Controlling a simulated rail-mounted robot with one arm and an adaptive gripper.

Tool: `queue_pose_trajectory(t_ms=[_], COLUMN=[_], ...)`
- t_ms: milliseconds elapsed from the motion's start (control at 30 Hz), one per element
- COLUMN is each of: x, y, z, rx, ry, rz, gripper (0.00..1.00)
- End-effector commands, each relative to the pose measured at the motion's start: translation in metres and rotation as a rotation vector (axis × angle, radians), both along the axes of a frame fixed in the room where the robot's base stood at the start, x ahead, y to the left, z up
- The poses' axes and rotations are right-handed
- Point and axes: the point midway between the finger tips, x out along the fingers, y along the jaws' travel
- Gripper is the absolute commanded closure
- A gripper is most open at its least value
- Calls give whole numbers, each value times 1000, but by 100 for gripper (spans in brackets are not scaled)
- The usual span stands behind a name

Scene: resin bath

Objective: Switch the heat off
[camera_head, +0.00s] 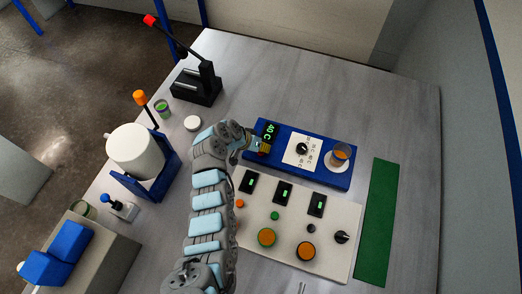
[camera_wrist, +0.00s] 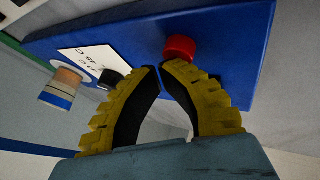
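The blue heating unit (camera_head: 290,165) lies on the table in the head view, with a green "40 C" display (camera_head: 269,131) at its left end. A black knob (camera_head: 301,148) sits on its white dial plate. In the wrist view a red button (camera_wrist: 180,48) stands on the unit's blue face (camera_wrist: 120,35), just beyond my fingertips. The knob also shows in the wrist view (camera_wrist: 110,79). My gripper (camera_wrist: 162,67) has its yellow fingertips together and nothing between them. In the head view my gripper (camera_head: 260,147) is over the unit's left end, hiding the button. Contact cannot be told.
A cup of amber liquid (camera_head: 340,154) stands on the unit's right end. A pale control panel (camera_head: 285,235) with buttons and displays lies nearer. A green strip (camera_head: 376,220) is at right. A white pot (camera_head: 135,150) and a black lever stand (camera_head: 197,85) are at left.

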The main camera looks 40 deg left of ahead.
Motion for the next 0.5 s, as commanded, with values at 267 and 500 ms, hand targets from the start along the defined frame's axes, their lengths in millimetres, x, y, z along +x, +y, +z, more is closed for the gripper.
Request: queue_pose_trajectory(t_ms=[267,500], x=[0,0], y=[0,0], z=[0,-4], rx=[0,0], ry=[1,1], rz=[0,0], gripper=[100,100])
